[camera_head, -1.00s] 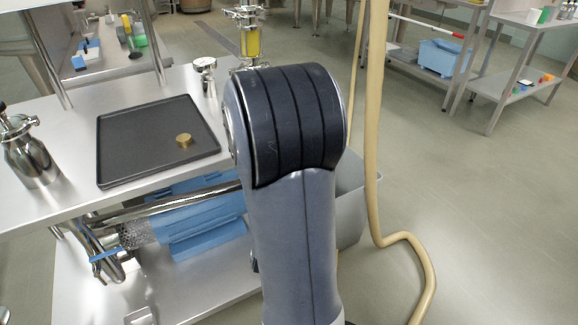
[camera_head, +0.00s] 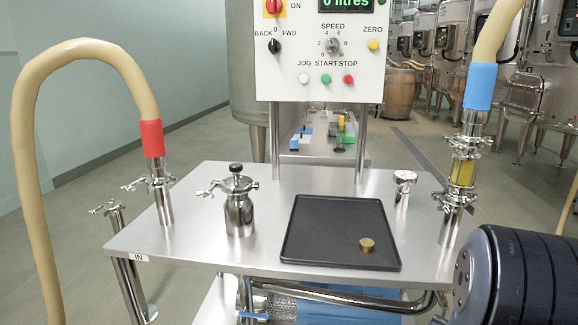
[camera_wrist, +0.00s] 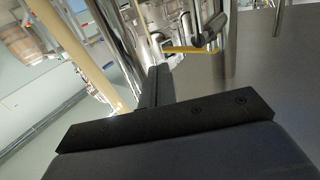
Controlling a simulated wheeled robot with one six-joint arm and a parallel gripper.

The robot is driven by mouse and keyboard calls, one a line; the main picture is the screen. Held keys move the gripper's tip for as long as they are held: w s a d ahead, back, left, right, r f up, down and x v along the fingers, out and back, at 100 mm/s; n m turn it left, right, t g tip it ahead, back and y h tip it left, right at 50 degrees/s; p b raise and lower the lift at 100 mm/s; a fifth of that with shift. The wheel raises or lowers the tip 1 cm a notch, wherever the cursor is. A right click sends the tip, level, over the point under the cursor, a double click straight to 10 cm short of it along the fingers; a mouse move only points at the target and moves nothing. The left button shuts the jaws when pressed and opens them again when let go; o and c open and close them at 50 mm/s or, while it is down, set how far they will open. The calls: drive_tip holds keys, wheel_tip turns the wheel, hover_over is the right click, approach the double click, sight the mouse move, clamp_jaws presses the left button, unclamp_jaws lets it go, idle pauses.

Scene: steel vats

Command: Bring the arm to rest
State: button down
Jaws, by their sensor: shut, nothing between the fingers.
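My arm shows in the head view as a dark, rounded, ribbed joint (camera_head: 520,275) at the lower right corner, beside the right end of the steel trolley top (camera_head: 270,185). My gripper is outside the head view. In the wrist view my gripper (camera_wrist: 158,75) shows as a black bar with narrow black fingers together, pointing up the picture. It is shut and holds nothing. Steel tubes and a yellow bent rod (camera_wrist: 190,49) show beyond the fingertips, seemingly apart from them.
Hoses rise from a red cuff (camera_head: 152,138) and a blue cuff (camera_head: 480,86). A control panel (camera_head: 320,50) stands behind.

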drive_tip(key=x, duration=0.5)
idle(0.3)
